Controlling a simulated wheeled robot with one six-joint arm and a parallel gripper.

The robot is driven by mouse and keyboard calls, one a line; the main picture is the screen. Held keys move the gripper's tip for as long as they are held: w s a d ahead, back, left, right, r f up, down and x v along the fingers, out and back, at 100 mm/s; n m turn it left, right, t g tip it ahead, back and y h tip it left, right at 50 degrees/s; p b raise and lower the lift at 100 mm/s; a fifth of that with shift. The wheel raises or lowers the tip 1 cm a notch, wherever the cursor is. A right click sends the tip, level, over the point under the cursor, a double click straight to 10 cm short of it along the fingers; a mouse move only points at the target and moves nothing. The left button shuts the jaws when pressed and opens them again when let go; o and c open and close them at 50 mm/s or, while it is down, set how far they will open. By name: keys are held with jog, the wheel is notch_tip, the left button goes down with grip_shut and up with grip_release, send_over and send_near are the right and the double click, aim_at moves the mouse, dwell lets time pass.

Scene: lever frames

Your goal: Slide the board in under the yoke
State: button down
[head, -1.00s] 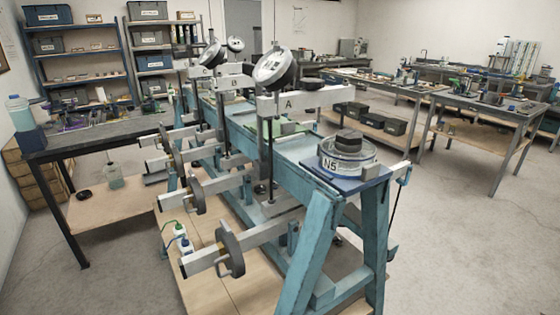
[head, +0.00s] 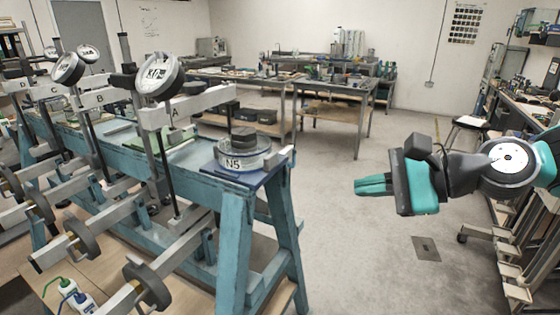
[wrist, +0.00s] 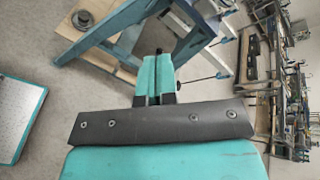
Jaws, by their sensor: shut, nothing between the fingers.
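A dark blue board (head: 252,177) lies flat on the near end of the blue frame. On it stands a clear round dish (head: 240,155) marked N5 with a dark block on top. The yoke (head: 186,106) is a pale crossbar marked A on upright rods, with a dial gauge above it. It stands left of the board, and the board is outside it. My gripper (head: 358,186) is at the right in the head view, shut and empty, well apart from the board. Its shut teal fingers also show in the wrist view (wrist: 157,62), with part of the blue frame beyond.
More yokes, gauges and weighted levers line the blue frame (head: 232,240) to the left. Benches (head: 325,83) stand at the back. Open floor (head: 350,255) lies between the frame and my arm. A shelf rack stands at far right.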

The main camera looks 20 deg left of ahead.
jog(key=w+a+f+m+y, duration=0.35)
jog(key=w+m, duration=0.25)
jog(key=m, duration=0.2)
jog(key=m+t+y+p, duration=0.1)
jog(key=m+p, duration=0.1)
jog(key=p, duration=0.4)
send_near(273, 159)
jog(key=a, duration=0.6)
jog(key=shift+w+a+r, duration=0.1)
jog(key=shift+a, duration=0.1)
jog(key=shift+a+m+p, duration=0.3)
jog(key=shift+a+p, duration=0.05)
jog(key=shift+a, duration=0.2)
jog(key=shift+w, duration=0.1)
